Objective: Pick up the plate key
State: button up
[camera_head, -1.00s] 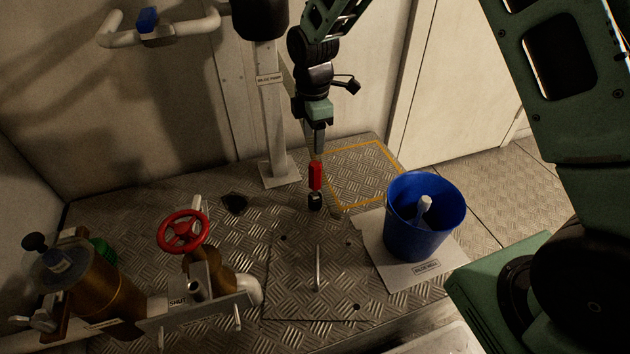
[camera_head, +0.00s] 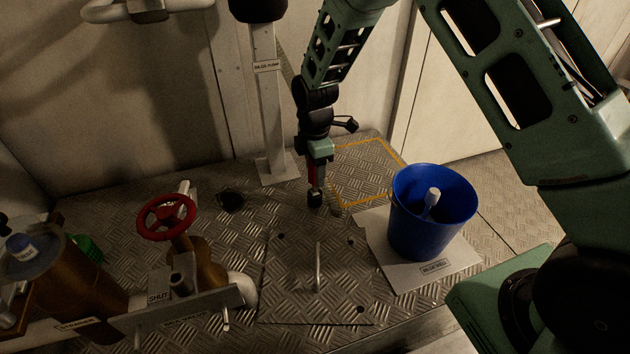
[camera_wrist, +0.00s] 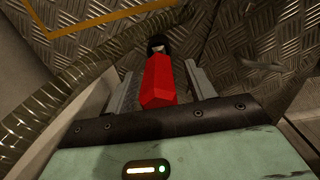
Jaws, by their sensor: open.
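The plate key (camera_head: 312,196) has a red handle and a black end. It stands about upright near the deck plate in the head view, and the deck is close below its black end. The red handle (camera_wrist: 160,82) fills the middle of the wrist view, with the black end beyond it. My gripper (camera_head: 317,182) points down over the key. In the wrist view its open fingers (camera_wrist: 161,72) stand on either side of the red handle, with a gap visible on each side. The gripper hides most of the handle in the head view.
A blue bucket (camera_head: 412,235) stands on a pale pad to the right. A deck plate with a raised handle (camera_head: 318,268) lies in front. A red handwheel valve (camera_head: 167,217) is at left. The bilge pump post (camera_head: 268,110) rises behind. A ribbed hose (camera_wrist: 75,88) crosses the wrist view.

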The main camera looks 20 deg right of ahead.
jog(key=shift+f, duration=0.1)
jog(key=c, duration=1)
notch_tip(320, 180, up, 10)
jog(key=p, duration=0.4)
jog(key=shift+p, duration=0.4)
